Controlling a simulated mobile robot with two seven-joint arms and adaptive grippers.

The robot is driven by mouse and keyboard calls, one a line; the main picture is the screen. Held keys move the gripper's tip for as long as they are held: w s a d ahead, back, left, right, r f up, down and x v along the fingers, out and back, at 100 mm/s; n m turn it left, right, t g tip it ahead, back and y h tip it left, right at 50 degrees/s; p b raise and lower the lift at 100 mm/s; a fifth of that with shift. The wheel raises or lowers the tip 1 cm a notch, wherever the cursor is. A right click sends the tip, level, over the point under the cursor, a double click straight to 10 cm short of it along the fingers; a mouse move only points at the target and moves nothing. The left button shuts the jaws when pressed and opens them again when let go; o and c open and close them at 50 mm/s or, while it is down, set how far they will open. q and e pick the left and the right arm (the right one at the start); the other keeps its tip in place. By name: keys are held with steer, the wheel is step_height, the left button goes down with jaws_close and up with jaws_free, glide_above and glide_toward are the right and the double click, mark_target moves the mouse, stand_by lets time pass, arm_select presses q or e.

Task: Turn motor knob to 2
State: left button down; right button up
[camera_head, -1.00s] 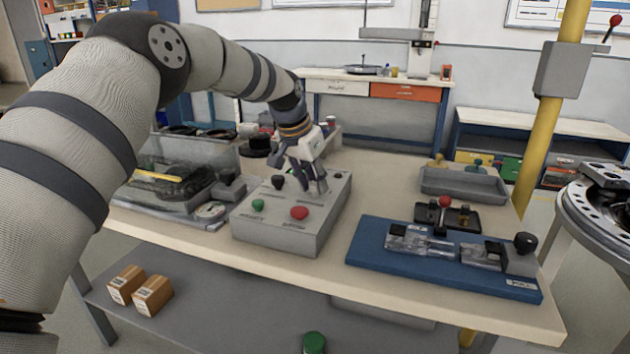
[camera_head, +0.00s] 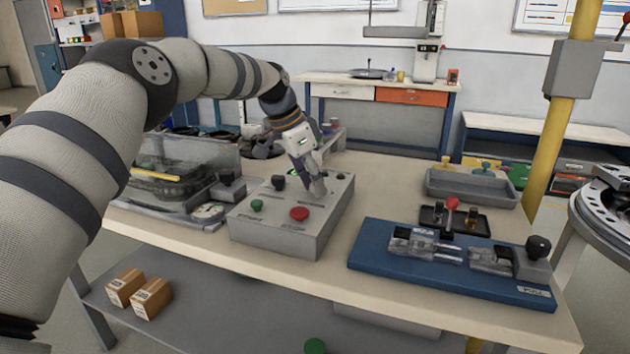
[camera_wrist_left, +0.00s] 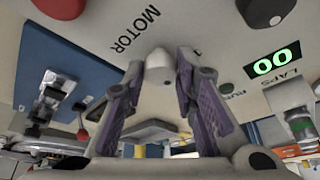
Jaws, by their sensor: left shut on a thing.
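The grey control box (camera_head: 262,234) stands on the bench. My left gripper (camera_head: 318,190) reaches down onto its right rear part. In the left wrist view a small light grey knob (camera_wrist_left: 158,68) sits between the fingertips of my left gripper (camera_wrist_left: 160,72), next to the word MOTOR. The gripper is shut on this knob. The knob's pointer and number marks cannot be made out. The fingers hide the knob in the head view. My right gripper is not in view.
The box also carries a red button (camera_head: 299,214), a green button (camera_head: 257,205) and a black knob (camera_head: 278,182). A LAPS display (camera_wrist_left: 272,62) reads 00. A blue fixture board (camera_head: 400,275) lies to the right, a grey tray (camera_head: 472,190) behind it.

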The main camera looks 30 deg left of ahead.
arm_select(q)
steer(key=c, duration=1.3)
jaws_free()
steer(key=v, duration=1.2)
